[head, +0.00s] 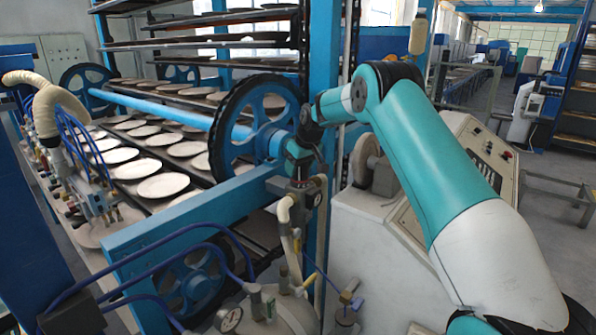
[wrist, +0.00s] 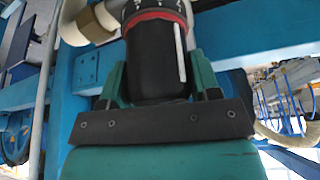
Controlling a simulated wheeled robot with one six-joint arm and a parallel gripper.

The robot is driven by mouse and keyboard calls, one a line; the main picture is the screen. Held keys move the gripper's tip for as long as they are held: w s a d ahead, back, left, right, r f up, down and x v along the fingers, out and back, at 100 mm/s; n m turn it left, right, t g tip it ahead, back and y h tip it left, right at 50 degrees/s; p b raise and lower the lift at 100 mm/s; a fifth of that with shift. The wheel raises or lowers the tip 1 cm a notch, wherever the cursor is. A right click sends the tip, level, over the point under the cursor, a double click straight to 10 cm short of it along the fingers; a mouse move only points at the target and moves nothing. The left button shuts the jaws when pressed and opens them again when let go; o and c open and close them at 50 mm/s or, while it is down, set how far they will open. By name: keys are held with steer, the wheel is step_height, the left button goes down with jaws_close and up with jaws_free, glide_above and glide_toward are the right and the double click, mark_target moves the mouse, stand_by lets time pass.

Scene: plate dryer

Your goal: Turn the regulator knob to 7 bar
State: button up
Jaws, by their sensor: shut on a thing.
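The regulator knob (wrist: 150,62) is a black cylinder in the middle of the wrist view. A white line runs along its side, right of its middle. A red ring (wrist: 152,18) sits at its far end, with a dark band of white marks beyond it, cut by the frame edge; I cannot read the numbers. My gripper (wrist: 160,78) is shut on the knob, one green finger on each side. In the head view my gripper (head: 299,160) points down onto the regulator (head: 298,186) beside the blue frame; my gripper mostly hides the knob there.
A blue post (head: 322,90) and a black-rimmed wheel (head: 228,135) stand close to my gripper. A cream hose (head: 285,213) hangs below the regulator. A gauge (head: 229,319) and blue hoses are at the bottom. Racks of plates (head: 163,186) fill the left.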

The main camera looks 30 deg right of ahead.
steer(key=shift+m, duration=0.4)
steer(key=o, duration=0.9)
steer(key=shift+r, duration=0.15)
steer(key=b+v, duration=0.4)
steer(key=v, duration=1.3)
steer(key=shift+a+r+b, duration=0.15)
steer(key=shift+b, duration=0.15)
steer(key=s+a+f+n+g+y+b, duration=0.1)
steer(key=s+a+f+n, duration=0.1)
steer(key=s+a, duration=0.75)
steer(key=s+a+f+n+g+y+b, duration=0.1)
steer(key=s+a+f+n, duration=0.1)
steer(key=s+a, duration=0.75)
steer(key=s+a+f+g, duration=0.1)
steer(key=s+a+f, duration=0.2)
steer(key=s, duration=0.4)
steer(key=s+a+f+n+y, duration=0.1)
steer(key=s+a+f, duration=0.1)
steer(key=s+a, duration=0.2)
steer(key=s+a+f+n+g, duration=0.1)
steer(key=s+a+f, duration=0.2)
steer(key=s, duration=0.7)
steer(key=shift+s+a+f+g+y, duration=0.1)
steer(key=shift+a+f+g+y, duration=0.2)
steer(key=shift+a, duration=0.25)
